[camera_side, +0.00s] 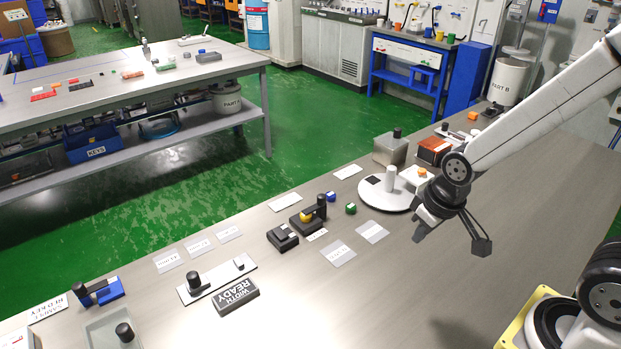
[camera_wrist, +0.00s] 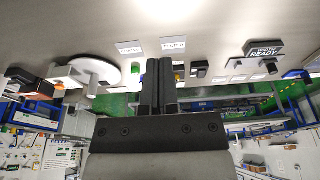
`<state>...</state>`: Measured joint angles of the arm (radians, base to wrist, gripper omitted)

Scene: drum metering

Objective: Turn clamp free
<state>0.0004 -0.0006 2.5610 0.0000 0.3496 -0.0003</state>
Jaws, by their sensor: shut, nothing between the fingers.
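My gripper (camera_side: 418,236) hangs above the table, right of and in front of the round white plate (camera_side: 378,197), which has a white post. Its two dark fingers (camera_wrist: 158,62) are together and empty in the wrist view. No part is labelled as the clamp. A black fixture (camera_side: 300,224) with an upright black knob and a yellow piece stands left of the plate, apart from my gripper. A blue block (camera_side: 110,291) with a black arm and knobs stands at the far left. I cannot tell which of these is the clamp.
A grey box (camera_side: 391,149) and a red-and-black box (camera_side: 432,151) stand behind.

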